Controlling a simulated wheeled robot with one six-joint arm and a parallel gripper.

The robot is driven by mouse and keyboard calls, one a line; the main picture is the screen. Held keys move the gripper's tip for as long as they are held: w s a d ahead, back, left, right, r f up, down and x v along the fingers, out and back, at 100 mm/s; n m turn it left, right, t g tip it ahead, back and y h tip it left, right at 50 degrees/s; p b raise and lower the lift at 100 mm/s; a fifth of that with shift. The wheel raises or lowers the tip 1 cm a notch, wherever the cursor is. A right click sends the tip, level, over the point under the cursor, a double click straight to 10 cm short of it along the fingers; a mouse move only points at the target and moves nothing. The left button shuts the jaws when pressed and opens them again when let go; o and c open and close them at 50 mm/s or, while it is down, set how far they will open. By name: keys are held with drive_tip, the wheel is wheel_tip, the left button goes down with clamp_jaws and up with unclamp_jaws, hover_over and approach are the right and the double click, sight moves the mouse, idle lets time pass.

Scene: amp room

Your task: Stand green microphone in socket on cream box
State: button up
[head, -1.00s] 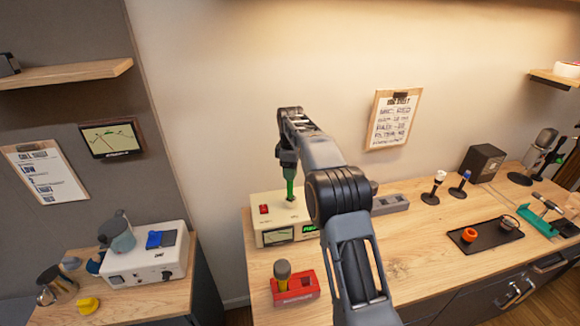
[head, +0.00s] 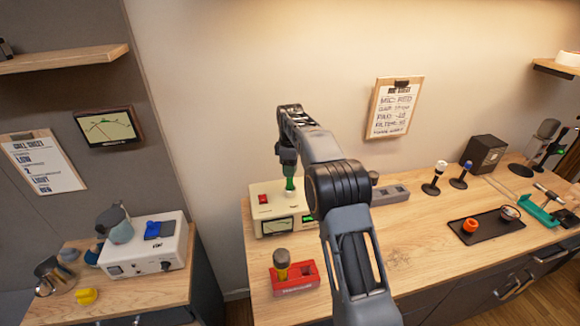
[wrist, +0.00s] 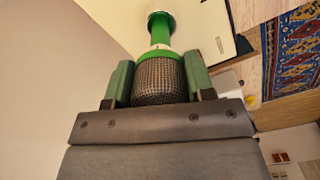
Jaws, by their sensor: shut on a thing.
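The green microphone (head: 290,184) is upright over the top of the cream box (head: 265,213). My gripper (head: 289,163) is shut on its mesh head from above. In the wrist view, the grey mesh head (wrist: 160,80) sits between the two green-padded fingers.
A red holder (head: 297,283) with a yellow-handled microphone (head: 282,260) stands in front of the box. A grey block (head: 390,194) is to its right. Farther right are two small microphones on stands (head: 435,178) and a black tray (head: 487,229). The middle of the bench is clear.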

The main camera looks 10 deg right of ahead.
drive_tip(key=o, duration=1.5)
drive_tip(key=shift+c, duration=0.2)
drive_tip(key=shift+r, duration=0.1)
wheel_tip(320, 180, up, 14)
drive_tip(key=p, duration=0.3)
drive_tip(key=shift+f, duration=0.2)
